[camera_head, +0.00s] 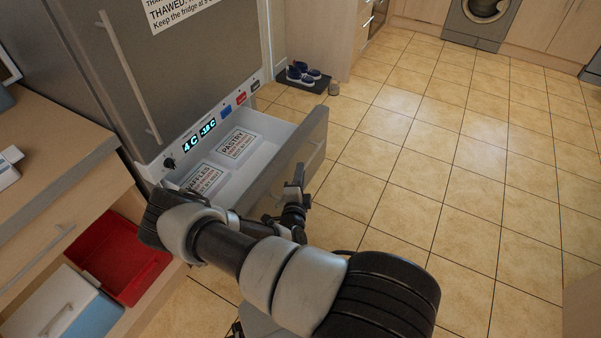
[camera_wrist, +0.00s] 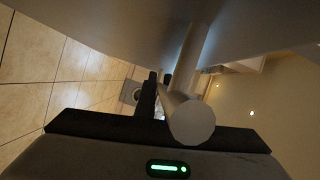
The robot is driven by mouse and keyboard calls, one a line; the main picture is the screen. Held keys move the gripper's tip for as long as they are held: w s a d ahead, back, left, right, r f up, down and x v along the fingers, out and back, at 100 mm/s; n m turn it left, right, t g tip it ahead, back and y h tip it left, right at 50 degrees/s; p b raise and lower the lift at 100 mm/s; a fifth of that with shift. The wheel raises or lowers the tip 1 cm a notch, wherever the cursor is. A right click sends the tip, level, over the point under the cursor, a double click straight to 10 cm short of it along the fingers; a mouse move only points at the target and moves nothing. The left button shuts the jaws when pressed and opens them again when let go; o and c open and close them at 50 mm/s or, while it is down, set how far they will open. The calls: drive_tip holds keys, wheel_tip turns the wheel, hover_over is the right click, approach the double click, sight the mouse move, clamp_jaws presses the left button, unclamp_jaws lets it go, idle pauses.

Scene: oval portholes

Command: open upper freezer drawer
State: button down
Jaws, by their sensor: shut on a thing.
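The upper freezer drawer (camera_head: 290,160) stands pulled out from the fridge-freezer, below its control panel. Inside it lie white packs labelled Pastry (camera_head: 237,144) and Waffles (camera_head: 204,178). My gripper (camera_head: 295,192) is in front of the drawer's front panel, near its lower part. In the wrist view my gripper (camera_wrist: 157,93) is shut on the drawer handle (camera_wrist: 190,118), a pale round bar seen from its end. The drawer front (camera_wrist: 120,30) fills the top of that view. My arm hides part of the drawer's near side and the area below it.
The tiled floor (camera_head: 430,150) to the right is clear. Shoes on a dark mat (camera_head: 304,80) lie beyond the drawer. At the left stand a wooden counter (camera_head: 45,130), an open red bin (camera_head: 118,258) and a white-and-blue box (camera_head: 65,305).

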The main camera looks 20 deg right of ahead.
idle(0.3)
drive_tip(key=c, duration=1.8)
unclamp_jaws()
drive_tip(key=shift+c, duration=0.2)
drive_tip(key=p+v, duration=0.2)
drive_tip(key=v, duration=1.5)
drive_tip(key=shift+s, duration=0.2)
drive_tip(key=shift+a, duration=0.1)
